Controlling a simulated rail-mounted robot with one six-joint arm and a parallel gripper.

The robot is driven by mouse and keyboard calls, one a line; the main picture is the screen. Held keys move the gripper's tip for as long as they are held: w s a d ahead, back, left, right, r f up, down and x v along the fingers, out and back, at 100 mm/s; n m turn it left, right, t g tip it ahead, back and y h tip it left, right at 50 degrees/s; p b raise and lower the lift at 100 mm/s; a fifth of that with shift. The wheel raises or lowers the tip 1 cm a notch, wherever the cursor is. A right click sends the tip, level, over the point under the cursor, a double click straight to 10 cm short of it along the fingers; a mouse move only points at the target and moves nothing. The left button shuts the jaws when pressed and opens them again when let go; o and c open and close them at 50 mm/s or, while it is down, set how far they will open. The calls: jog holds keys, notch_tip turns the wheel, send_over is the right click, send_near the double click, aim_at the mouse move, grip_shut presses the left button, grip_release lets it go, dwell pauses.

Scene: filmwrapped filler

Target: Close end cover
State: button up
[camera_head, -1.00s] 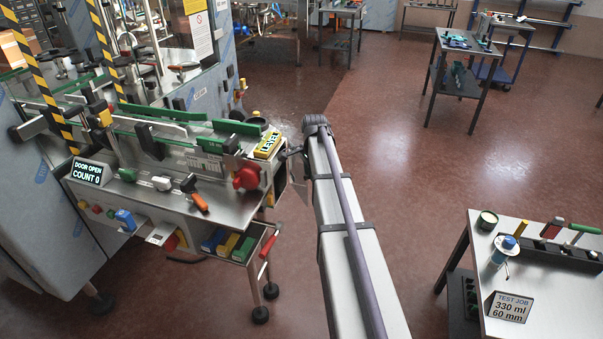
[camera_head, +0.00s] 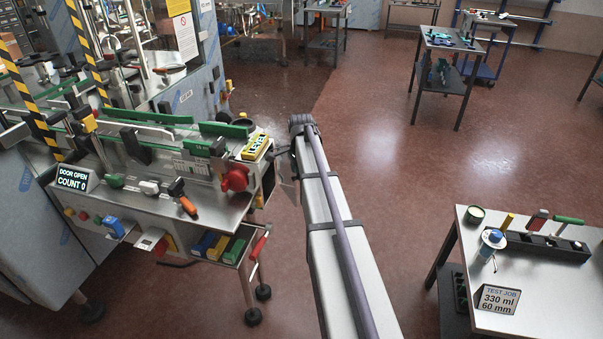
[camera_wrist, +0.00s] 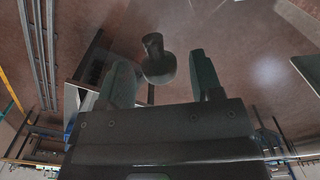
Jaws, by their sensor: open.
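The end cover seems to be a faint clear panel (camera_head: 289,188) at the right end of the filler machine, beside my arm's end; its outline is hard to make out in the head view. In the wrist view a dark rounded knob (camera_wrist: 157,68) with a narrow neck shows between the two fingers of my gripper (camera_wrist: 159,62). The fingers stand apart, with visible gaps on both sides of the knob. I cannot tell whether the knob belongs to the cover. In the head view the gripper is small and dark, close to the machine's right end.
The machine's display (camera_head: 73,180) reads DOOR OPEN, COUNT 0. A red knob (camera_head: 235,178) and a yellow block (camera_head: 256,146) are near the machine's end. A table (camera_head: 520,262) stands right; floor between is clear.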

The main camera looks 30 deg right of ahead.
notch_tip(320, 180, up, 10)
jog(key=p, duration=1)
jog(key=shift+r, duration=0.25)
